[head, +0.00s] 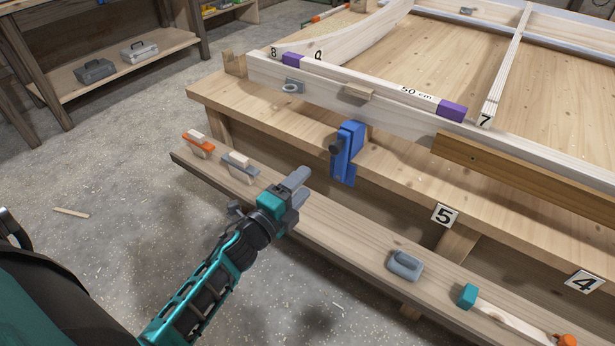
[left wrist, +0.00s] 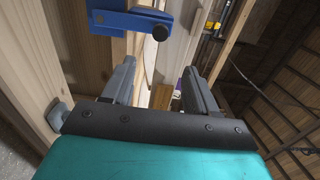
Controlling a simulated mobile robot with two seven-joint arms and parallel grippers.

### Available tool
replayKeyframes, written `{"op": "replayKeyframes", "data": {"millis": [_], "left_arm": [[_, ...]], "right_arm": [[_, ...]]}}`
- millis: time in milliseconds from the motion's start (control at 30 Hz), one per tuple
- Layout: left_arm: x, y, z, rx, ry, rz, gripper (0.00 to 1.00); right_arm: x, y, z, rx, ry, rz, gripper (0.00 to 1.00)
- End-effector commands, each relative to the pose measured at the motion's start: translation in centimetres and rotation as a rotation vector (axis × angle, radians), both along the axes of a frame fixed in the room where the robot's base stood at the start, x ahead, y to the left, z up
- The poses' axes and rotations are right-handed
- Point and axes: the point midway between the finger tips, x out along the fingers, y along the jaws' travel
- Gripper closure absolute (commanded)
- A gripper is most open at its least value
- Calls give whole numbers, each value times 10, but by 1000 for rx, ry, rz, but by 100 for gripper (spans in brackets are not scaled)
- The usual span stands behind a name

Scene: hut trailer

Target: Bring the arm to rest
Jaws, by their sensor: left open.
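My left arm comes in from the lower left in the head view. Its gripper (head: 297,187) is over the low front shelf, left of and below the blue clamp (head: 347,152) on the bench edge. In the left wrist view the gripper's two fingers (left wrist: 158,88) stand apart with nothing held between them. The blue clamp (left wrist: 122,20) shows ahead of the fingers there, apart from them. My right gripper is in neither view.
The workbench (head: 405,185) bears a wooden frame (head: 400,118). On the front shelf (head: 335,225) lie an orange-based tool (head: 199,146), a grey-based tool (head: 240,168), a grey block with handle (head: 404,265) and a teal-headed mallet (head: 468,296). Free floor lies at the left.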

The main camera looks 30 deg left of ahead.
Motion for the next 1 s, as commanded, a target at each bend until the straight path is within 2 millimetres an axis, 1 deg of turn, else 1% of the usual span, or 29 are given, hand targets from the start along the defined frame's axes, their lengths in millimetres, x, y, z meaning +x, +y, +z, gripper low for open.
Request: {"op": "replayKeyframes", "data": {"millis": [200,267,333,367,467,533,600,700,800,833,900,1000], "left_arm": [[-1,0,0,-9,4,2,42],[-5,-2,0,-51,19,9,42],[-16,-5,0,-165,61,31,42],[-23,-7,-1,-235,87,44,42],[-53,-19,-8,-534,212,109,42],[-78,-32,-16,-758,318,165,42],[-103,-47,-24,-965,425,226,42],[-135,-69,-33,-1201,559,304,42],[-157,-85,-38,-1348,651,363,42],[-161,-88,-39,-1377,669,376,42],[-165,-91,-40,-1405,687,387,42],[-165,-91,-40,-1405,687,387,42]], "right_arm": [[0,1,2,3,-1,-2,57],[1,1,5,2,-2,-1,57],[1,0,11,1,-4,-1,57],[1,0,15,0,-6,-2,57],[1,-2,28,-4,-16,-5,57],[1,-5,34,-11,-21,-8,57],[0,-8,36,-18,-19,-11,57],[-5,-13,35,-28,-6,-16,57],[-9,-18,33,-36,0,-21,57],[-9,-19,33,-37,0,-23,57],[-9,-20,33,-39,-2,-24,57],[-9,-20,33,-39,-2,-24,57]]}}
